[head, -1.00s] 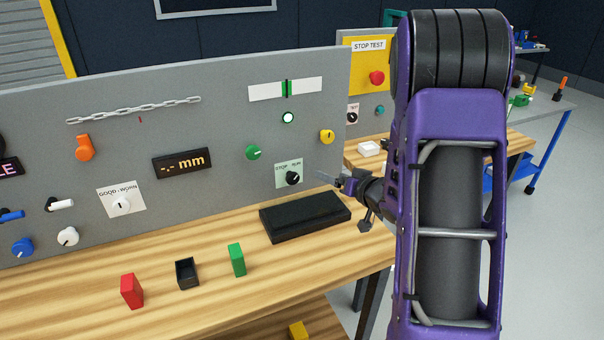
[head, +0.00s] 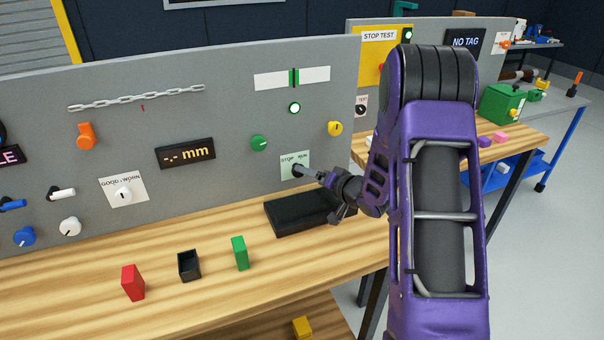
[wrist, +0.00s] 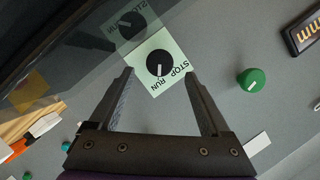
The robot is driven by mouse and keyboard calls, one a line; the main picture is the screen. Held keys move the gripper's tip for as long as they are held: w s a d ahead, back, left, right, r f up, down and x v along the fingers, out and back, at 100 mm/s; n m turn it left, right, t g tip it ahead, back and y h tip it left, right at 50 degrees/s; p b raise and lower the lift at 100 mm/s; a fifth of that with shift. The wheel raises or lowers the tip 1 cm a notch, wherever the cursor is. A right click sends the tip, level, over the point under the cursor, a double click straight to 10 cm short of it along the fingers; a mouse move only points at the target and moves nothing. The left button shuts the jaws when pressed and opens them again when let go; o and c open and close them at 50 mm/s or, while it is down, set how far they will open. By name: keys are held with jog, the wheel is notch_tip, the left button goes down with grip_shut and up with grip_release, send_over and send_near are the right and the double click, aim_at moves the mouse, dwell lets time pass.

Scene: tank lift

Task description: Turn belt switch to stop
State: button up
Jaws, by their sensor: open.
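The belt switch is a black round knob (wrist: 160,64) on a pale green plate (wrist: 147,79) marked STOP and RUN. In the wrist view its white pointer line points down in the picture, on the side of the lettering and nearer to RUN. My gripper also shows in the head view (head: 303,171).
A black tray-like block (head: 295,213) lies on the bench just below my gripper. A green knob (head: 259,143), a yellow knob (head: 335,128) and a lit button (head: 294,108) are nearby on the panel. Red and green blocks stand at the bench front.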

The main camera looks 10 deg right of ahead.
jog(key=x, duration=0.5)
jog(key=shift+d, duration=0.1)
grip_shut()
dwell(0.3)
